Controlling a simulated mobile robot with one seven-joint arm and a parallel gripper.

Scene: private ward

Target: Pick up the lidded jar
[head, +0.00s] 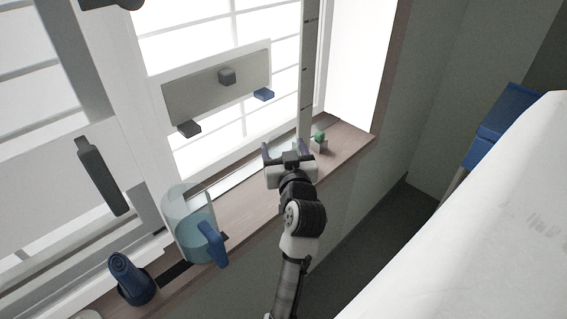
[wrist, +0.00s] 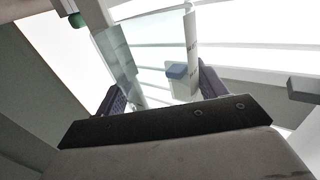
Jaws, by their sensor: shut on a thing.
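My gripper (head: 285,150) is over the windowsill, its two blue-grey fingers apart around a clear, pale thing. In the wrist view the fingers (wrist: 158,82) show on either side of a see-through, glassy body (wrist: 117,52), which I take to be the lidded jar. Its outline is faint against the bright window, and I cannot make out its lid. The gripper body hides its lower part in the wrist view. I cannot tell whether its base touches the sill.
A small pot with a green top (head: 320,139) stands just right of my gripper. A clear pitcher with a blue handle (head: 211,243) and a dark blue ribbed object (head: 130,278) stand left on the windowsill (head: 248,208). A white bed (head: 480,225) lies to the right.

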